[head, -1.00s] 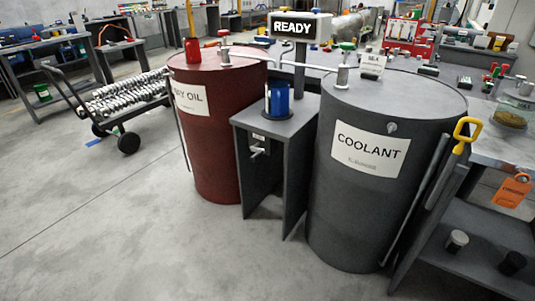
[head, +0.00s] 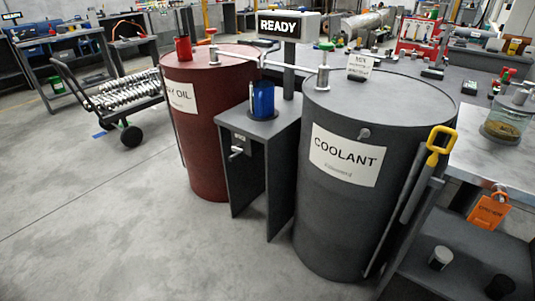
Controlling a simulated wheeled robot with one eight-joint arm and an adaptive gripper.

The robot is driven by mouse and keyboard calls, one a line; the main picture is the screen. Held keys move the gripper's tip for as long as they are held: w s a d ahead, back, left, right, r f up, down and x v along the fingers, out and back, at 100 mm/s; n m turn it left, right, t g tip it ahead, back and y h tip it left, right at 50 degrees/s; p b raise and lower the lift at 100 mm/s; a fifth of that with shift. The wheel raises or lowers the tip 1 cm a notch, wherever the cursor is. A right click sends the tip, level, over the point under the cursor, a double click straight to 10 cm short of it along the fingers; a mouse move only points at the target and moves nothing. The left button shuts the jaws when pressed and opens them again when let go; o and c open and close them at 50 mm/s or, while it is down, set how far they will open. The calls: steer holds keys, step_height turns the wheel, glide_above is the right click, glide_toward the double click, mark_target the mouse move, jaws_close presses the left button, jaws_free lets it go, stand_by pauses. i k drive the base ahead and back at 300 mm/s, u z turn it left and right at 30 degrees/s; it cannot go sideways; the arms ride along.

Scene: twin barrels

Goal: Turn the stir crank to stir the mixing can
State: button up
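A blue can (head: 263,100), which looks like the mixing can, stands upright on a small dark grey stand (head: 279,130) between two barrels. A small metal crank-like handle (head: 236,153) sticks out from the front of the stand below the can; it may be the stir crank. The can's inside is too small to make out. My gripper is not in view.
The red barrel (head: 207,135) stands left of the stand, the grey COOLANT barrel (head: 330,205) right. A READY sign (head: 282,26) rises behind. A yellow-handled tool (head: 438,140) hangs by a workbench (head: 480,158) at right. The floor (head: 130,220) in front is clear.

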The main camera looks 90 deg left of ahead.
mark_target(239, 152)
steer(key=u, duration=0.1)
steer(key=i, duration=0.75)
steer(key=u, duration=2.7)
